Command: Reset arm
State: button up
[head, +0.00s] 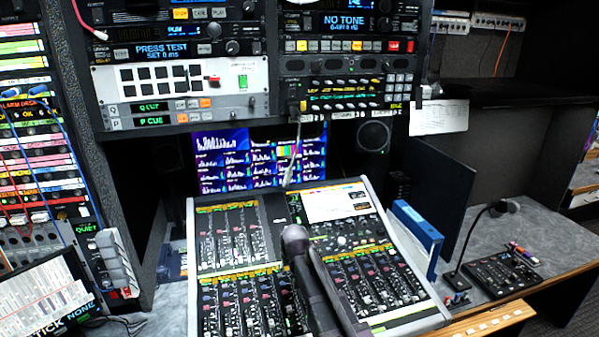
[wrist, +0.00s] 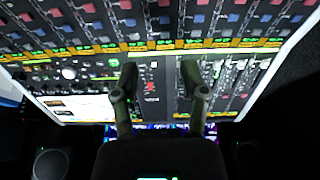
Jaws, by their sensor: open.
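My gripper (wrist: 158,75) shows in the wrist view, with two dark fingers spread apart and nothing between them. It is over the mixing console (wrist: 90,58), which appears upside down there. I cannot tell how far the fingertips are from its surface. In the head view the console (head: 237,210) stands in the middle, with rows of faders and a bright display. A dark, rounded, rod-like shape (head: 296,240) crosses the console's middle in that view. I cannot tell what it is, and I cannot make out my gripper's fingers there.
Equipment racks (head: 180,90) rise behind the console, above a blue monitor (head: 225,160). A blue binder (head: 415,232) stands right of the console. A gooseneck microphone (head: 490,212) and a small control box (head: 503,272) are on the right desk (head: 540,235), which has some bare surface.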

jog(key=s+d+f+m+g+h, duration=0.1)
jog(key=s+d+m+g, duration=0.2)
jog(key=s+d, duration=1.7)
jog(key=shift+s+d+f+g, duration=0.15)
jog(key=shift+s+d+g, duration=0.25)
jog(key=shift+d+g, duration=0.25)
